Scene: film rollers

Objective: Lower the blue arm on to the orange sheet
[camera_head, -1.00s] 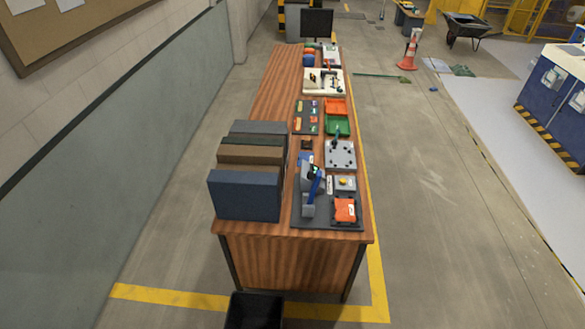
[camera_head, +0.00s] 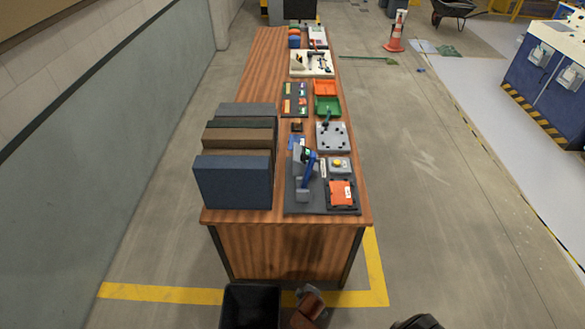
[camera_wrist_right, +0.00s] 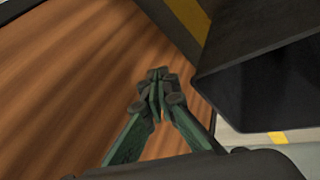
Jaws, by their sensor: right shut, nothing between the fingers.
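The blue arm (camera_head: 308,166) stands tilted up on a dark device at the near end of the bench. The orange sheet (camera_head: 341,193) lies flat to its right, on the same dark base plate (camera_head: 310,208). The arm is raised and apart from the sheet. My right gripper (camera_wrist_right: 157,77) shows in the right wrist view with its green fingers together and nothing between them. It is in front of a wood-grained panel, away from the blue arm and sheet, which that view does not show. My left gripper is not in view.
Tall blue, brown and grey blocks (camera_head: 233,183) stand left of the device. A yellow button box (camera_head: 339,165) sits behind the sheet. A black bin (camera_head: 250,306) stands on the floor before the bench; a dark bin-like shape (camera_wrist_right: 255,85) is close right of my right gripper.

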